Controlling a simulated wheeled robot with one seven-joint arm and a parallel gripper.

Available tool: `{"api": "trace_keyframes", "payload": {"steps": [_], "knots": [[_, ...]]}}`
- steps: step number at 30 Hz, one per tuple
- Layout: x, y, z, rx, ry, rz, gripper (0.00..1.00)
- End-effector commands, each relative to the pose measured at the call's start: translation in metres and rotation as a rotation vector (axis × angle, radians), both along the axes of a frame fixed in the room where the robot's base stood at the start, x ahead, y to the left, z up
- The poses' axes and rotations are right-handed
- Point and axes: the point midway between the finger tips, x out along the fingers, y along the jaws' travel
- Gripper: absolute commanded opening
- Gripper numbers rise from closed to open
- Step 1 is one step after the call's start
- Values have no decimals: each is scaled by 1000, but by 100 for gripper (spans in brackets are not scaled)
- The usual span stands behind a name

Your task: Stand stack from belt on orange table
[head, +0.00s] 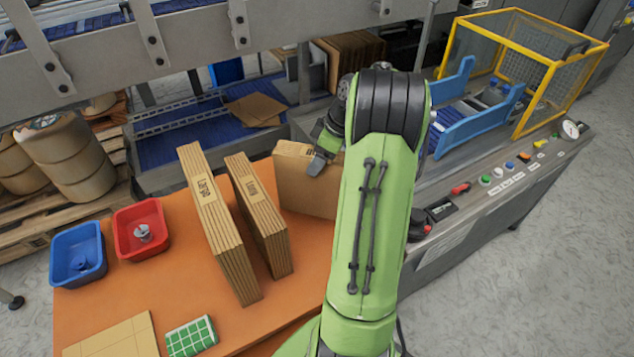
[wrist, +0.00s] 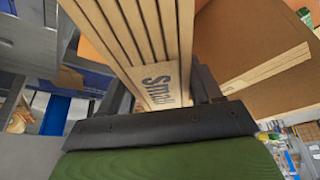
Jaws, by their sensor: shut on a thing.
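My gripper (head: 322,158) is shut on a stack of flat brown cartons (head: 298,188). In the wrist view the stack (wrist: 135,35) sits between the two fingers (wrist: 160,92), and its label reads "Small". The stack is upright at the back right of the orange table (head: 185,270). I cannot tell whether its lower edge touches the table top. My arm hides its right end. The belt (head: 190,132) is behind the table, with some loose flat cardboard (head: 256,108) on it.
Two other carton stacks stand on the table, one marked "Large" (head: 222,228) and a narrower one (head: 262,220) beside the held stack. A blue bin (head: 78,262), a red bin (head: 140,215), a cardboard sheet (head: 115,338) and a green checked item (head: 191,335) lie left and in front.

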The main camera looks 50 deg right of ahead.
Motion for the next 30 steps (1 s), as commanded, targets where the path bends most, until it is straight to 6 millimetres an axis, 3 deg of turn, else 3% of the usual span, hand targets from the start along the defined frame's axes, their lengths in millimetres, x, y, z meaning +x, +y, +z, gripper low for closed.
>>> {"api": "trace_keyframes", "payload": {"steps": [7,19,20,24,30], "knots": [[0,0,-45,1,0,0,0],[0,0,-52,-2,-1,0,0],[0,0,-51,0,1,0,68],[0,0,-51,0,0,0,89],[0,0,-51,0,0,0,89]]}}
